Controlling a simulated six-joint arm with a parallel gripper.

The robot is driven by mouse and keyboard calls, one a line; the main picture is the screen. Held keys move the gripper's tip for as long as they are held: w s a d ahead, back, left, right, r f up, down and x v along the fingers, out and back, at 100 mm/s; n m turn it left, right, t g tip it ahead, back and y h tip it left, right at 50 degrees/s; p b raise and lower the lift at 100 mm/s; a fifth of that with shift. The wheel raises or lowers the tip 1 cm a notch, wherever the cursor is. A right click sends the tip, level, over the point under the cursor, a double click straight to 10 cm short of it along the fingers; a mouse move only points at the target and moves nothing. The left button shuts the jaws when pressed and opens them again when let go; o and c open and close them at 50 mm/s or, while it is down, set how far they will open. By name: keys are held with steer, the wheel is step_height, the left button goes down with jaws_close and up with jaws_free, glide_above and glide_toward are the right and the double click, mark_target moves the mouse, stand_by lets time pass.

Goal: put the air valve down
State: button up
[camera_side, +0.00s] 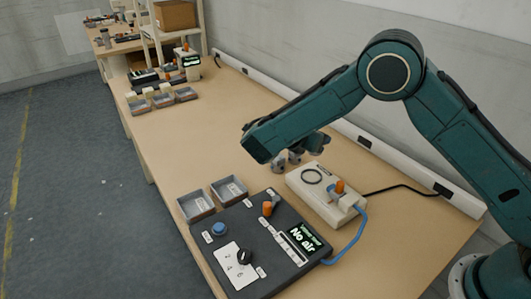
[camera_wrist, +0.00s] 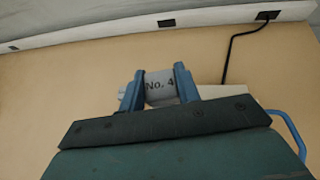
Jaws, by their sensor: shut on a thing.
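An upright orange handle, which looks like the air valve (camera_side: 340,186), stands on the white box (camera_side: 312,194) where a blue hose joins it. A second orange handle (camera_side: 267,208) stands on the dark control panel (camera_side: 230,266); the display (camera_side: 304,240) there reads "No air". My gripper (camera_side: 290,160) hangs behind the white box, apart from both handles. In the wrist view my gripper (camera_wrist: 158,82) is shut on a grey piece labelled "No. 4" (camera_wrist: 160,90), held between its two blue fingers. The arm partly hides the piece in the side view.
Two grey trays (camera_side: 197,207) (camera_side: 229,189) sit at the panel's far left edge. The panel also has a blue button (camera_side: 218,229) and a black dial (camera_side: 245,257). A black cable (camera_side: 405,187) runs to the wall rail. The bench left of my gripper is clear.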

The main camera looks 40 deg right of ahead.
steer(key=shift+r, duration=0.3)
steer(key=shift+w, duration=0.1)
stand_by(0.3)
steer(key=shift+w+a+f+n+t, duration=0.3)
steer(key=shift+w+n+t, duration=0.1)
steer(key=shift+n+t, duration=0.1)
steer(key=w+a+f+n+t+y, duration=0.5)
steer(key=w+a+n+t+y, duration=0.35)
steer(key=a, duration=0.45)
steer(key=w+a+n+y, duration=0.2)
steer(key=a+n+y, duration=0.75)
steer(key=a, duration=0.85)
steer(key=shift+n+g+h, duration=0.25)
steer(key=shift+n+h, duration=0.35)
steer(key=shift+h, duration=0.1)
steer(key=shift+s+a+f, duration=0.1)
steer(key=shift+f, duration=1.85)
steer(key=shift+s+a+f, duration=0.1)
steer(key=shift+f, duration=1.8)
